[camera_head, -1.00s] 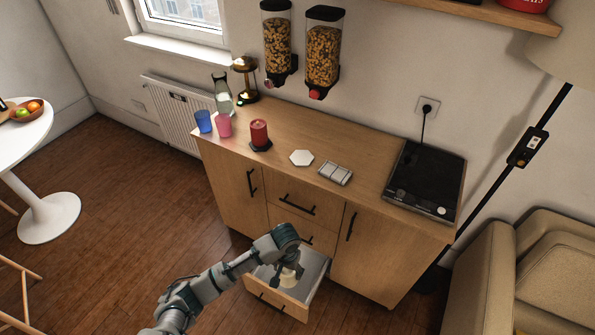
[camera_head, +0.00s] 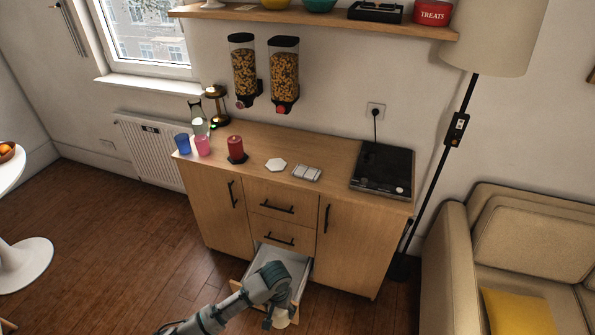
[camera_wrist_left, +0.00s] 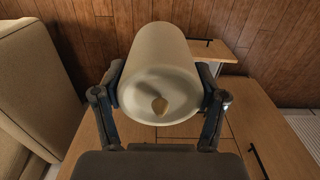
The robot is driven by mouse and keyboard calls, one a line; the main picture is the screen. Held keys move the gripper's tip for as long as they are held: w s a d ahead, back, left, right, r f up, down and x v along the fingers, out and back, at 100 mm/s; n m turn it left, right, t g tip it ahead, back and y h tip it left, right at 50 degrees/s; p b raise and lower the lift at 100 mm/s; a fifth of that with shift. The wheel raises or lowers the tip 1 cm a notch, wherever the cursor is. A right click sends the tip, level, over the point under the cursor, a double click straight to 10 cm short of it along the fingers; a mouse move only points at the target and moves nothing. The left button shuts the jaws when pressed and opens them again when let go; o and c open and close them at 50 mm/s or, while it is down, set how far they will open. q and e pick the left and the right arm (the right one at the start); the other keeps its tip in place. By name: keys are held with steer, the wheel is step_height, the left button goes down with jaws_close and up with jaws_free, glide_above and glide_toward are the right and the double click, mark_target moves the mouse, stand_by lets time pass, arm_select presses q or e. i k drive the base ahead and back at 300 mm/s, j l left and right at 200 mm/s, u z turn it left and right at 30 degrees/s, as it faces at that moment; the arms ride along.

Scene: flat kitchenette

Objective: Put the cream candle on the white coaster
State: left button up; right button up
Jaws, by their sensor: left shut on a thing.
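The cream candle (camera_wrist_left: 158,50) fills the middle of the left wrist view, between both fingers of my left gripper (camera_wrist_left: 160,98). The gripper is shut on its sides. In the head view the candle (camera_head: 282,319) shows low, partly hidden by my left gripper (camera_head: 272,312), in front of and over the open bottom drawer (camera_head: 293,263). The white coaster (camera_head: 276,165) is a flat hexagon lying bare on the wooden counter. My right gripper is not in view.
A red candle (camera_head: 236,147) on a dark coaster stands left of the white coaster. A small light-coloured block set (camera_head: 307,173) lies to its right, then a black hob (camera_head: 382,168). Pink (camera_head: 203,146) and blue (camera_head: 183,143) cups stand at the counter's left end.

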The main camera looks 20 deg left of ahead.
mark_target(276, 165)
steer(key=z, duration=1.9)
steer(key=k+j+z, duration=0.2)
steer(key=j, duration=0.45)
steer(key=k+j+z, duration=0.2)
steer(key=k+j, duration=0.3)
steer(key=k+j+z, duration=0.2)
steer(key=k+j, duration=0.2)
steer(key=j, duration=0.2)
steer(key=k+j, duration=0.6)
steer(key=j, duration=0.15)
steer(key=k+j, duration=0.6)
steer(key=j, duration=0.15)
